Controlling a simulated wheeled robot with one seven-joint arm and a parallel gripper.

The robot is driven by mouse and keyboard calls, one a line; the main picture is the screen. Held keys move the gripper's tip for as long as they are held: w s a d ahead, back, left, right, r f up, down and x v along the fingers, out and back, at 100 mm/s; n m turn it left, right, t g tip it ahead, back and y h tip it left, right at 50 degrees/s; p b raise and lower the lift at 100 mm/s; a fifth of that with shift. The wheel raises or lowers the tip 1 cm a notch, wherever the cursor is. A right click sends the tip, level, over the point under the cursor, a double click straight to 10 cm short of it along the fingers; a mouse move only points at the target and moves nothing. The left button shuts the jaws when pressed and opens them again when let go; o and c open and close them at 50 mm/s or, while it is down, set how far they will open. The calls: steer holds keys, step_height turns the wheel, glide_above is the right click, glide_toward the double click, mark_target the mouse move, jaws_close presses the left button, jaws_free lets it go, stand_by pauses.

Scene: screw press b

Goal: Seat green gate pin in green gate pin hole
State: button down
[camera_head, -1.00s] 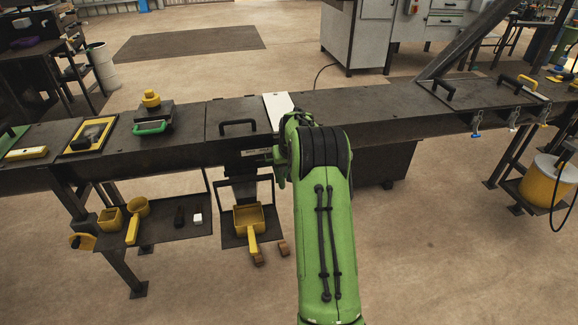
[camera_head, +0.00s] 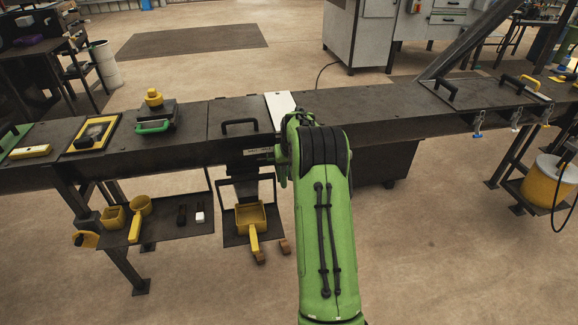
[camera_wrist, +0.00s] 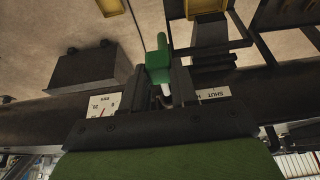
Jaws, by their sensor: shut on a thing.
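The green gate pin (camera_wrist: 158,58) is in my gripper (camera_wrist: 165,78) in the wrist view. The two dark fingers are shut on it, and its green head sticks out past them. A short pale part shows between the fingers, below the green. The gripper is close to the dark beam, between a white scale label (camera_wrist: 103,106) and a label reading SHUT (camera_wrist: 214,93). I cannot make out the green gate pin hole.
The long dark bench (camera_head: 385,106) runs across the head view. A yellow scoop (camera_head: 250,217) lies on a low shelf left of my arm. A green handle (camera_head: 152,127) and a black-handled lid (camera_head: 238,108) are on the bench. Open floor lies at the front right.

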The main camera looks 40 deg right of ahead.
steer(key=shift+w, duration=0.15)
steer(key=shift+w+d+p, duration=0.35)
steer(key=shift+w+p, duration=0.25)
steer(key=shift+p, duration=0.15)
steer(key=shift+w+d+p, duration=0.35)
steer(key=shift+w+p, duration=0.2)
steer(key=shift+p, duration=0.15)
steer(key=shift+w+d+p, duration=0.35)
steer(key=shift+w+p, duration=0.2)
steer(key=shift+p, duration=0.2)
steer(key=c, duration=0.8)
jaws_free()
